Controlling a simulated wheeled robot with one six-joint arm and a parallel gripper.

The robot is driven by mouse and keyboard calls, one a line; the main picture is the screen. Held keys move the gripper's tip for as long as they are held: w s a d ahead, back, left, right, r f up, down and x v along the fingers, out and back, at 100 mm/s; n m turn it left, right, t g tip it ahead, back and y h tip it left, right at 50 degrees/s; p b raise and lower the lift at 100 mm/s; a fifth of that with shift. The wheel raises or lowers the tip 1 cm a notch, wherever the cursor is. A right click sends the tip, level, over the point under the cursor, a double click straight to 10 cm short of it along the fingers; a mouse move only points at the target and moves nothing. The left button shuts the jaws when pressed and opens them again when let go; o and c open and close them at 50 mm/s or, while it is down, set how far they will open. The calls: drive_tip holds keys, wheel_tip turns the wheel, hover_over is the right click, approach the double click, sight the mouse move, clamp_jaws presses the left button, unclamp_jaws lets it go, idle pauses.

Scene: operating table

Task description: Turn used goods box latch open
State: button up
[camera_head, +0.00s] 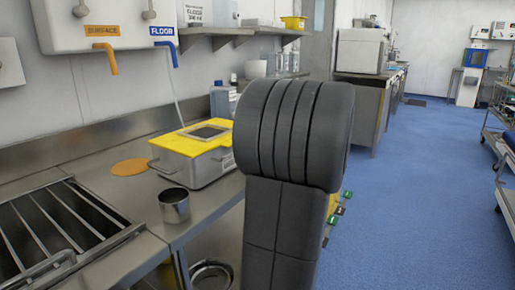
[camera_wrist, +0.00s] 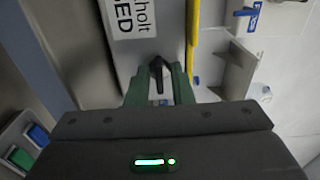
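The used goods box (camera_head: 205,170) is a metal box with a yellow lid (camera_head: 190,139), standing on the steel counter right of centre-left in the head view. My own dark arm hides its right end, and my gripper is hidden there. In the wrist view, the box's grey side (camera_wrist: 165,48) bears a white label, with the yellow lid edge (camera_wrist: 193,35) to the right. A small black latch (camera_wrist: 157,70) lies between the green fingertips of my gripper (camera_wrist: 160,78). The fingers appear apart, one on each side of the latch; I cannot tell whether they touch it.
A metal cup (camera_head: 174,206) stands at the counter's front edge, beside a sink grate (camera_head: 60,225). An orange disc (camera_head: 130,167) lies left of the box. A bottle (camera_head: 221,100) stands behind it. Blue floor (camera_head: 415,200) is open to the right.

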drive_tip(key=shift+o, duration=0.4)
drive_tip(key=p+v, duration=0.2)
drive_tip(key=v, duration=1.2)
drive_tip(key=shift+p, duration=0.4)
drive_tip(key=shift+a, duration=0.1)
drive_tip(key=b+x, duration=0.2)
drive_tip(key=x, duration=1.2)
drive_tip(key=shift+b, duration=0.4)
drive_tip(key=shift+s, duration=0.1)
